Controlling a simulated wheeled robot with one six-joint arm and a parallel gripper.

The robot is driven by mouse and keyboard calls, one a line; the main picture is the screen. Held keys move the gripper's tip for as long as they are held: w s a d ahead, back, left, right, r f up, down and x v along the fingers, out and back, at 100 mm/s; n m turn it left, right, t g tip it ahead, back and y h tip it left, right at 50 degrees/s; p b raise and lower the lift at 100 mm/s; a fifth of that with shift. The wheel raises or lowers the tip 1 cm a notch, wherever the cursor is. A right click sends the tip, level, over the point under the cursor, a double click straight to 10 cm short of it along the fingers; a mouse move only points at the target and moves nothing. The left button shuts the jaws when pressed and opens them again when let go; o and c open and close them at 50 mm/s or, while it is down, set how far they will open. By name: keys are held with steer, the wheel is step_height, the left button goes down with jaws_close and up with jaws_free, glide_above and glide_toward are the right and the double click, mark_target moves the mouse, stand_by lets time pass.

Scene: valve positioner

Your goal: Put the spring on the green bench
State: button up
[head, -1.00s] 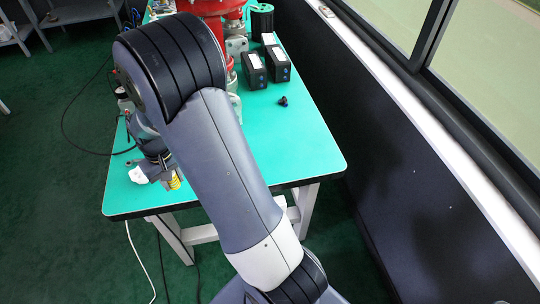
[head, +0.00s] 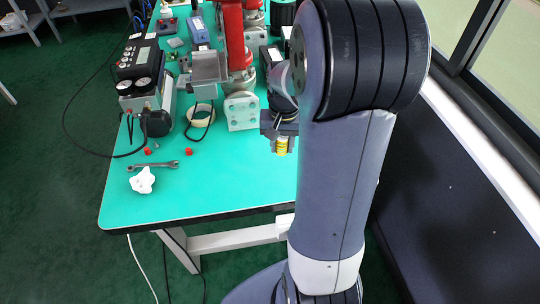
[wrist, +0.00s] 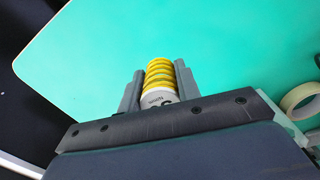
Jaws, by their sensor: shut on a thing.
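The spring (wrist: 162,74) is a yellow coil with a pale printed part below it. It sits between the two fingers of my gripper (wrist: 160,88), which is shut on it. In the head view the spring (head: 281,146) shows as a small yellow piece under my gripper (head: 280,134). It is over the green bench (head: 220,190), near the right part of its front half. I cannot tell whether the spring touches the bench top. My arm hides the bench's right side in the head view.
A wrench (head: 153,165), a white knob (head: 142,180) and small red caps lie at the front left. A device with gauges (head: 143,80), a tape roll (head: 201,114) and a white flanged block (head: 241,111) stand farther back. The bench front middle is clear.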

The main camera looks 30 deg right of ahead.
mark_target(281, 164)
steer(key=shift+f, duration=2.55)
steer(key=shift+f+b, duration=0.1)
steer(key=shift+b, duration=0.2)
steer(key=o, duration=1)
step_height(281, 164, up, 12)
steer(key=shift+r+p, duration=0.1)
steer(key=shift+p, duration=0.7)
